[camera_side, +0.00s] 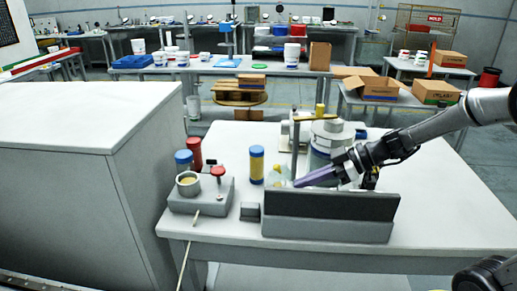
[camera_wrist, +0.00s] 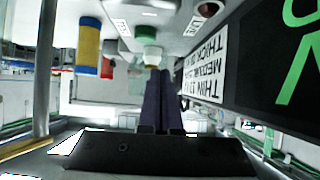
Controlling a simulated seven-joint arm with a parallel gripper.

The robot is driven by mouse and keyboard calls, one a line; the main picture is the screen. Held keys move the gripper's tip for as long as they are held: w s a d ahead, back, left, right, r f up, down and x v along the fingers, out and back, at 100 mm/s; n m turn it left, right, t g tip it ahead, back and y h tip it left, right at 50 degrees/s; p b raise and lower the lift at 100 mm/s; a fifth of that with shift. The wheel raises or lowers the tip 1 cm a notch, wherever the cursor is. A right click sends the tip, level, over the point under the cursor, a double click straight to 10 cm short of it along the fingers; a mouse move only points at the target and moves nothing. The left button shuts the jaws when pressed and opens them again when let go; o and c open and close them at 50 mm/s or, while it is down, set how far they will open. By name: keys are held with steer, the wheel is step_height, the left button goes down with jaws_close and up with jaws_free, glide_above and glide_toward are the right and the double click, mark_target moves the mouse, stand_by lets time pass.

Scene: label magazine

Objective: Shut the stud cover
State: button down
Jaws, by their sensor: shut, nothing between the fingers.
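My gripper (camera_side: 297,183) comes in from the right in the side view, its long purple fingers shut and empty, tips pointing left behind a dark upright panel (camera_side: 330,206). In the wrist view the shut fingers (camera_wrist: 160,73) point away from the camera toward a white part with a green ring (camera_wrist: 147,38). From these frames I cannot tell whether they touch it. I cannot surely pick out the stud cover or say how far it is open. The panel hides the space below the fingers in the side view.
A grey block (camera_side: 203,198) with a cup and red knob stands left. A yellow-and-blue cylinder (camera_side: 257,165) stands left of the fingertips. A large pale canister (camera_side: 328,138) and thin post (camera_side: 295,150) stand behind. A thickness label (camera_wrist: 203,65) is beside the fingers. The table's right side is clear.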

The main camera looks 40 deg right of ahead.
steer(key=shift+f, duration=0.45)
